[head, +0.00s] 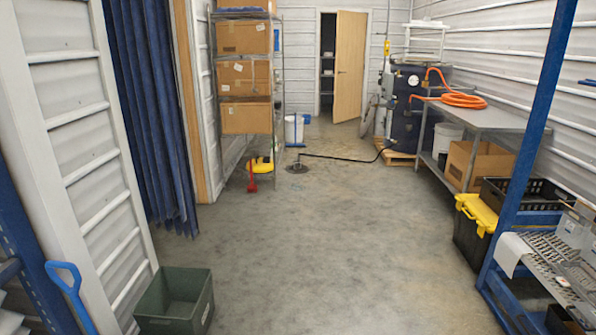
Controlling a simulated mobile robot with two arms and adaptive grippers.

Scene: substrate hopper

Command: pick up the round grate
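A small round dark-grey disc (297,169) lies flat on the floor in the middle distance, near the foot of the shelving rack. It looks like a round grate, but it is too small to tell for sure. The end of a black hose (345,157) lies close to it; I cannot tell if they touch. Neither of my grippers is in view.
A wide stretch of bare concrete floor (330,240) lies ahead. A green bin (175,302) stands at the front left. A yellow item (260,164) and a red item (252,185) lie by the box rack (245,85). A yellow-lidded bin (476,213) and metal table (470,117) line the right.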

